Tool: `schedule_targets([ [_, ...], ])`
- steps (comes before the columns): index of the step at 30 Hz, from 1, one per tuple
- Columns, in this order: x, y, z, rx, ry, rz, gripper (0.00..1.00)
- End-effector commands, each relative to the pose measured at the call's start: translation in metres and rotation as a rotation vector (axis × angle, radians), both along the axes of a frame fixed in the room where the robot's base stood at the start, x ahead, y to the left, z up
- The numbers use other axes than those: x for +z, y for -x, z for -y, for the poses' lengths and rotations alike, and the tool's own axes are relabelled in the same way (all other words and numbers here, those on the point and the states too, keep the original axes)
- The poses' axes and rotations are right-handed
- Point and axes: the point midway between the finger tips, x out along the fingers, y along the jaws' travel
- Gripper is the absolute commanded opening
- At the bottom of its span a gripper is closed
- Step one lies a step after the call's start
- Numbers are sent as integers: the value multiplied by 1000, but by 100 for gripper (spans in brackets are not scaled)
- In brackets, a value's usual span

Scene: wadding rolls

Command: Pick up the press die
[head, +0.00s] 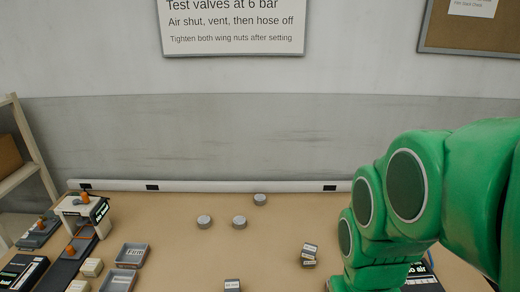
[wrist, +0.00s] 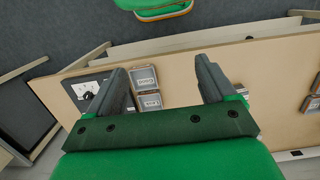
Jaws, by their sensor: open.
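I cannot tell for sure which thing is the press die. Candidates on the table are three grey round pieces, at left (head: 204,222), middle (head: 239,222) and back (head: 260,199), and small labelled blocks, a stacked pair (head: 309,256) and a single one (head: 232,285) near the front. My gripper (wrist: 160,66) shows in the wrist view, its two dark fingers spread wide with nothing between them. It is above the table, with two grey labelled trays seen below between the fingers. In the head view my green arm hides the right of the table.
The trays, upper (head: 132,255) and lower (head: 119,281), lie at front left. Beside them are a white press-like fixture (head: 82,212), a dark box (head: 22,272) and pale blocks (head: 92,267). A pale rail (head: 215,186) edges the table's back. The centre (head: 170,240) is clear.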

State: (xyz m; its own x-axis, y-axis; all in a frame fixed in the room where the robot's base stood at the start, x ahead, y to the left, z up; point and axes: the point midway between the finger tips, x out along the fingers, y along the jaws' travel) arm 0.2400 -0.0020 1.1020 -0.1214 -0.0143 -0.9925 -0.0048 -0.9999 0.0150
Motion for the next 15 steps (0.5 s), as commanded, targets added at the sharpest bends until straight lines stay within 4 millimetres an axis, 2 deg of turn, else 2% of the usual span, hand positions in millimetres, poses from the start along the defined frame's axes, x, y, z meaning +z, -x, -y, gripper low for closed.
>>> schedule_targets([
  [5, 27, -71, 4, -13, 46, 138, 84],
  [9, 57, -138, 4, -24, 81, 272, 84],
  [12, 77, -179, 1, -31, 96, 357, 84],
  [15, 94, -209, -3, -37, 106, 424, 84],
])
